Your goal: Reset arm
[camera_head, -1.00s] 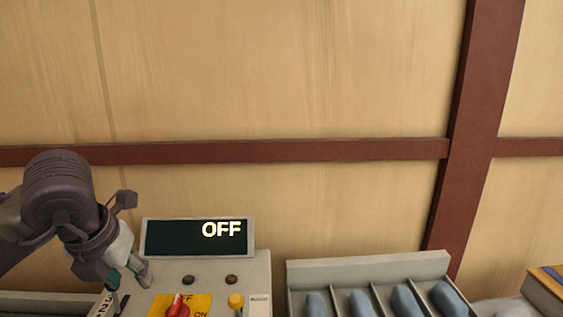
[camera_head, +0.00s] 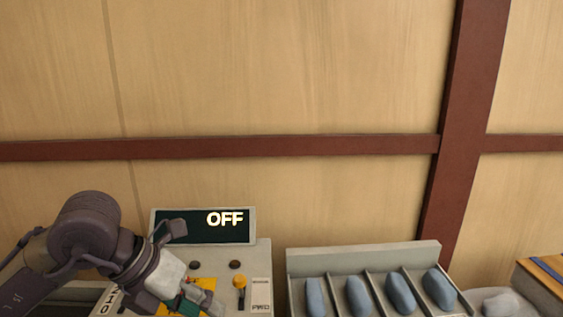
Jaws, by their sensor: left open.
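My left arm comes in from the left edge. My left gripper (camera_head: 196,304) is low in front of the grey control box (camera_head: 258,263), over its orange switch plate. It is open, and I see nothing held in it. The box's dark display (camera_head: 190,236) reads OFF. My right gripper is not in view.
A grey tray (camera_head: 362,257) with several blue-grey pillow-like pieces (camera_head: 399,293) in slots stands right of the box. A brown box (camera_head: 545,278) is at the right edge. A wooden wall is behind.

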